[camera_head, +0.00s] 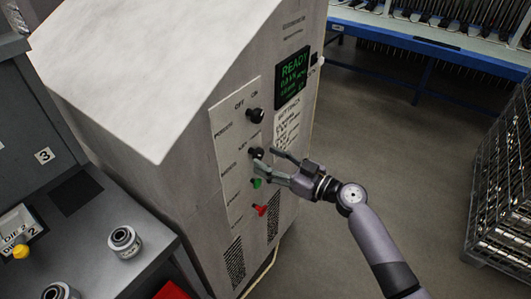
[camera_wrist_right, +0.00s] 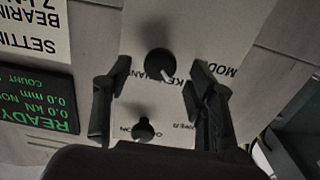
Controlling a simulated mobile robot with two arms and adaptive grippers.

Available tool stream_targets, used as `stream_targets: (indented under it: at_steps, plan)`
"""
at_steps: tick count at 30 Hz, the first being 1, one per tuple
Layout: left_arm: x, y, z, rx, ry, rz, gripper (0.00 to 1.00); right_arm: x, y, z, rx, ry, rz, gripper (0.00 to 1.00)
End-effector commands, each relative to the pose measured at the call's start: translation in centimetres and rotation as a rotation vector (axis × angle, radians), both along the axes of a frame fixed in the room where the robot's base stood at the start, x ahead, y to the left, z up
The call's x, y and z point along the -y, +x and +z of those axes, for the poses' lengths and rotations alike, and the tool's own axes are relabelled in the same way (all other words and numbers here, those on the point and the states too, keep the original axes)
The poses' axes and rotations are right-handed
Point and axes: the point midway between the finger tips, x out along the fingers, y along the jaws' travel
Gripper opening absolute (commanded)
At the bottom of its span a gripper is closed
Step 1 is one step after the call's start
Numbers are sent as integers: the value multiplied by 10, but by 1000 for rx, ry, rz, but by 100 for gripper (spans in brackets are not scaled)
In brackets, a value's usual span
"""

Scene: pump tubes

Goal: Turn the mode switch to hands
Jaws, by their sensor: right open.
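The mode switch is a round black knob (camera_head: 256,153) on the pale control panel of the grey-white machine cabinet. Lettering lies close by, upside down and too unclear to read fully. My right gripper (camera_head: 264,160) is open at the panel. In the right wrist view its fingers (camera_wrist_right: 158,77) stand on either side of the knob, with gaps between. I cannot tell how far the fingertips are from the panel. My left gripper is not in view.
A second black knob (camera_head: 255,115) marked OFF and ON sits above the switch. A green button (camera_head: 256,183) and a red control (camera_head: 261,210) sit below. A green-lettered display (camera_head: 291,77) is beside the panel. A wire crate (camera_head: 503,190) stands right; open floor lies between.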

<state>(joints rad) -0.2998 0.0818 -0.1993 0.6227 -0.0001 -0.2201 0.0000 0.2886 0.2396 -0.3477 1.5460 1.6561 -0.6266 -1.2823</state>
Motion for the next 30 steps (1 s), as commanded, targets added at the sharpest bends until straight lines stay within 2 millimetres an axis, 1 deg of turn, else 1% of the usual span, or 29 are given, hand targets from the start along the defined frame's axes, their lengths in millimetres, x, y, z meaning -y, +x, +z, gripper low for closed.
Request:
stream_targets:
  at_steps: [1, 6, 14, 17, 30]
  plan:
    - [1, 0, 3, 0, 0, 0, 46, -5, 4, 2, 0, 2, -1, 52]
    - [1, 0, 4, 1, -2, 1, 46, -14, 10, 1, 0, 0, 0, 52]
    - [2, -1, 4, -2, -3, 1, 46, -14, 10, 0, 0, 0, 0, 52]
    - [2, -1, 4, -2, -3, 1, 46, -14, 10, 0, 0, 0, 0, 46]
    - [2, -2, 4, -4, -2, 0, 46, -14, 10, 0, 0, 0, 0, 17]
